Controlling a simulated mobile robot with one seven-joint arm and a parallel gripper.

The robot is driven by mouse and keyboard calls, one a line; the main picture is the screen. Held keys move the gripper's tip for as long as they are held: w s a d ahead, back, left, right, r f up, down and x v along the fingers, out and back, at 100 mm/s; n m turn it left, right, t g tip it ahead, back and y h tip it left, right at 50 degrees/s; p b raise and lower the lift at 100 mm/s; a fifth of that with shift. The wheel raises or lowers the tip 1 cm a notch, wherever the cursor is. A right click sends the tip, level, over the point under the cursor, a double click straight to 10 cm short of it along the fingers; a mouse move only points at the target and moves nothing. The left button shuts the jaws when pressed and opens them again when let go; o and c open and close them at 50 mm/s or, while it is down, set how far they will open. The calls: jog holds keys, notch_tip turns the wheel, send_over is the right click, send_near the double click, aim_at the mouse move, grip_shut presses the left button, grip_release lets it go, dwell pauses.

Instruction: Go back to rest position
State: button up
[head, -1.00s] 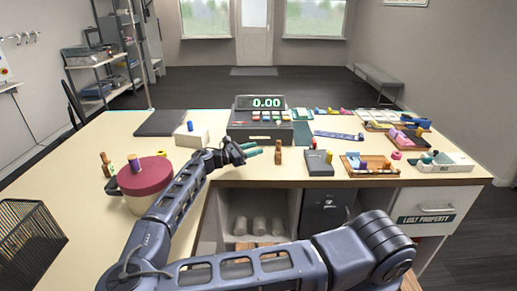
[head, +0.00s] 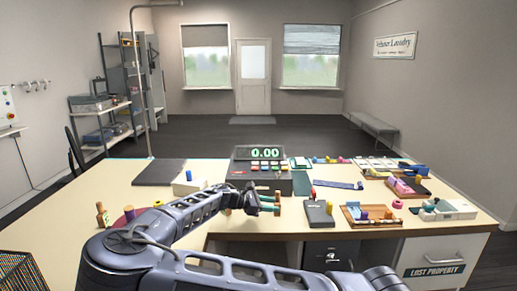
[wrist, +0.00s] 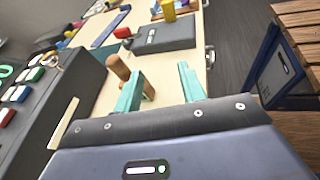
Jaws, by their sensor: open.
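My gripper (head: 268,203) is over the counter in front of the cash register (head: 262,182). Its two teal fingers are apart in the wrist view (wrist: 160,82), with nothing held between them. A brown wooden peg (wrist: 117,68) stands close behind the left finger and is partly hidden by it. The peg also shows beside the fingertips in the head view (head: 277,198). I cannot tell whether finger and peg touch.
A dark red round pad (head: 122,221) sits left, partly behind my arm. A grey box (head: 319,214), a wooden tray (head: 351,219) and a white tray (head: 457,209) stand to the right. A wire basket (head: 14,272) is at lower left. A slatted wooden surface (wrist: 297,35) is at right.

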jog(key=s+d+f+m+g+y, duration=0.1)
jog(key=d+m+g+y, duration=0.1)
jog(key=d, duration=0.1)
jog(key=s+d+f+m+g+y, duration=0.1)
jog(key=s+d+m+g+y, duration=0.1)
jog(key=d, duration=0.2)
jog(key=s+d+f+m+g+y, duration=0.1)
jog(key=d+m+g+y, duration=0.1)
jog(key=d, duration=0.1)
jog(key=shift+s+d+f, duration=0.15)
jog(key=shift+s+d, duration=0.1)
jog(key=shift+d, duration=0.15)
jog(key=s+d+r+m+t+y, duration=0.2)
jog(key=s+d+r+m, duration=0.2)
jog(key=r, duration=0.4)
jog(key=s+d+r+m+t+y, duration=0.2)
jog(key=s+d+r+m+y, duration=0.1)
jog(key=s+r, duration=0.4)
jog(key=s+d+r+m+t+y, duration=0.2)
jog(key=s+d+r+m, duration=0.3)
jog(key=r, duration=0.4)
jog(key=shift+s+d+m+t+y, duration=0.3)
jog(key=shift+s+d+m, duration=0.15)
jog(key=shift+m, duration=0.55)
